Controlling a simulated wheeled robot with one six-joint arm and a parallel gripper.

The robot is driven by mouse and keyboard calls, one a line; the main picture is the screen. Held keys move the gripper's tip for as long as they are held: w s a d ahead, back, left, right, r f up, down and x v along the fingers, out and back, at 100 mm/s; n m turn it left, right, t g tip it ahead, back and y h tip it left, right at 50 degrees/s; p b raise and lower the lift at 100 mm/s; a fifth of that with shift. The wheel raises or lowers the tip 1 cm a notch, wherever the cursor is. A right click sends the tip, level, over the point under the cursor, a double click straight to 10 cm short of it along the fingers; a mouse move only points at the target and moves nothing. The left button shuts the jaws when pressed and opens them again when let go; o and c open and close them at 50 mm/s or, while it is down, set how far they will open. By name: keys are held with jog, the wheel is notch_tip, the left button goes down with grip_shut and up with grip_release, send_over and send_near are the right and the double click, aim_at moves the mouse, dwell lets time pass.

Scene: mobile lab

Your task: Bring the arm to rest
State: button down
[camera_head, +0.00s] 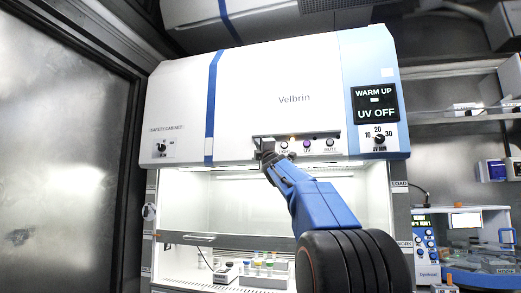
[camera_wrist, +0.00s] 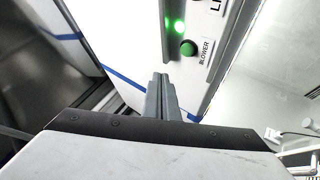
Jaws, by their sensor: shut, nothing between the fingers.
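My arm reaches up from the bottom right in the head view, and my gripper (camera_head: 266,152) is raised at the left end of the cabinet's button panel (camera_head: 314,146). In the wrist view my gripper (camera_wrist: 161,80) is shut, its grey fingers together with nothing between them. The fingertips are close below a green button (camera_wrist: 187,47) labelled BLOWER, beside a lit green lamp (camera_wrist: 178,25). I cannot tell whether they touch the cabinet front. In the head view my gripper hides the blower button.
The Velbrin safety cabinet (camera_head: 270,85) fills the middle; its display reads WARM UP and UV OFF. Its lit work space (camera_head: 240,205) is below, with several small vials (camera_head: 268,265) and a small device (camera_head: 226,272). A metal door (camera_head: 60,150) is at left, blue instruments (camera_head: 425,245) at right.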

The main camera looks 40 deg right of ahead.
jog(key=s+a+f+m+g+y, duration=0.1)
jog(key=s+a+f+m+g, duration=0.35)
jog(key=f, duration=0.75)
jog(key=s+a+f+m+g+y, duration=0.1)
jog(key=s+a+f+m+g, duration=0.15)
jog(key=s+a+f, duration=0.65)
jog(key=s+a+f+m+g+y, duration=0.1)
jog(key=a+f+m+g, duration=0.25)
jog(key=f, duration=1.15)
jog(key=s+a+f+m+g+y, duration=0.1)
jog(key=s+a+f, duration=0.4)
jog(key=s+f, duration=0.5)
jog(key=s+a+f+m+g+y, duration=0.2)
jog(key=s+a+f+g, duration=0.2)
jog(key=s+f, duration=0.6)
jog(key=s+a+f+m+g+y, duration=0.1)
jog(key=s+a+f, duration=0.5)
jog(key=f, duration=1.1)
jog(key=s+m+g, duration=0.1)
jog(key=s+g, duration=0.1)
jog(key=s, duration=0.2)
jog(key=shift+s+a+y, duration=0.3)
jog(key=shift+s+a, duration=0.05)
